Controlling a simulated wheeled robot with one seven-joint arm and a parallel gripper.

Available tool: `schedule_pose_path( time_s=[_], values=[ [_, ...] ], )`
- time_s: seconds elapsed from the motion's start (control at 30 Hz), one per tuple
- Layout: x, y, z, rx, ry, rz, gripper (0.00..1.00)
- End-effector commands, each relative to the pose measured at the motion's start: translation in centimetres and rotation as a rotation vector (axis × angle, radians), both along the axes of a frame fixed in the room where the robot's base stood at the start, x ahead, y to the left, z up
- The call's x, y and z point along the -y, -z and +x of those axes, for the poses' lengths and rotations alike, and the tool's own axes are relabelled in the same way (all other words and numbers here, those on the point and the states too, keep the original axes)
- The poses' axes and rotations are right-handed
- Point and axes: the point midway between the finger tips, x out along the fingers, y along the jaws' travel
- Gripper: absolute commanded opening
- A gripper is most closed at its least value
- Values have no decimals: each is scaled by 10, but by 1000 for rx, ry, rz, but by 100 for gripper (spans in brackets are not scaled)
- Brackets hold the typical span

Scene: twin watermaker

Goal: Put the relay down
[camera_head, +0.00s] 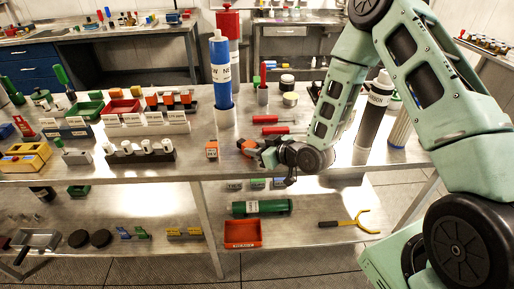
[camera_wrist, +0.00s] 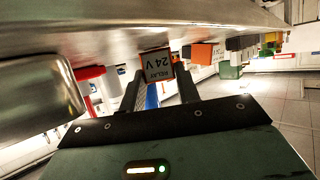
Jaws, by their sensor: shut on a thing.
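My gripper (camera_head: 256,150) is low over the front part of the steel bench (camera_head: 330,158), shut on an orange relay (camera_head: 245,146). In the wrist view the held relay (camera_wrist: 157,66) shows a "RELAY 24 V" label between the two dark fingers of my gripper (camera_wrist: 158,80). The bench surface is right beside it there, and I cannot tell whether the relay touches it. A second orange block (camera_head: 211,149), much like the relay, stands on the bench just to the left, apart from my gripper.
To the left are a rack of white-capped parts (camera_head: 140,152) and a yellow box (camera_head: 25,157). A dark cylinder (camera_head: 373,115) stands at right. The lower shelf holds a red tray (camera_head: 242,234).

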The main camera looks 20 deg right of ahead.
Motion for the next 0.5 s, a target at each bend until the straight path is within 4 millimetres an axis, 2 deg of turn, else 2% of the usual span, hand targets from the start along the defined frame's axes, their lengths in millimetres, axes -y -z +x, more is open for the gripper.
schedule_pose_path(
  time_s=[0.17, 0.2, 0.27, 0.3, 0.5],
  values=[
    [0, 4, 0, 0, 0, 0, 3],
    [0, 4, 0, 0, 0, 0, 35],
    [0, 3, 0, -1, 0, 0, 51],
    [0, 3, 0, -1, 0, 0, 54],
    [0, 3, 0, -1, 0, 0, 54]
  ],
)
